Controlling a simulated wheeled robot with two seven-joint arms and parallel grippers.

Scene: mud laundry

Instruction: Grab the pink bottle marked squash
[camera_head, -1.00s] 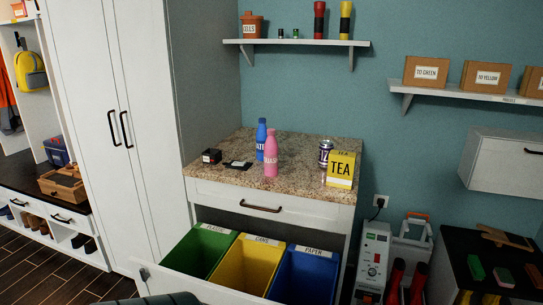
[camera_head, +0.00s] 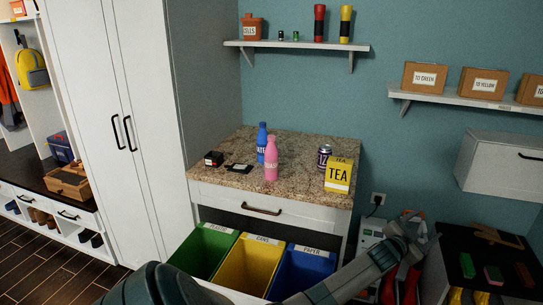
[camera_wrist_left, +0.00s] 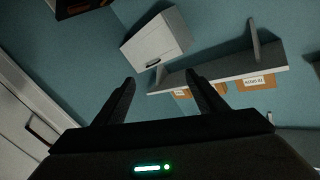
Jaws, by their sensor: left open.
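The pink bottle (camera_head: 271,160), with dark lettering partly readable as squash, stands upright on the speckled granite counter (camera_head: 215,185). A blue bottle (camera_head: 262,142) stands just behind it to the left. My left arm crosses the lower part of the head view, and my left gripper (camera_head: 418,228) is at its right end, well right of the counter and away from the bottle. In the left wrist view my left gripper (camera_wrist_left: 160,80) is open and empty, facing a shelf and wall cabinet. The bottle is not in that view. My right gripper is not seen.
Small black boxes (camera_head: 214,158) lie left. Below, an open drawer holds green, yellow and blue bins (camera_head: 250,264). A wall cabinet (camera_head: 500,165) hangs at right.

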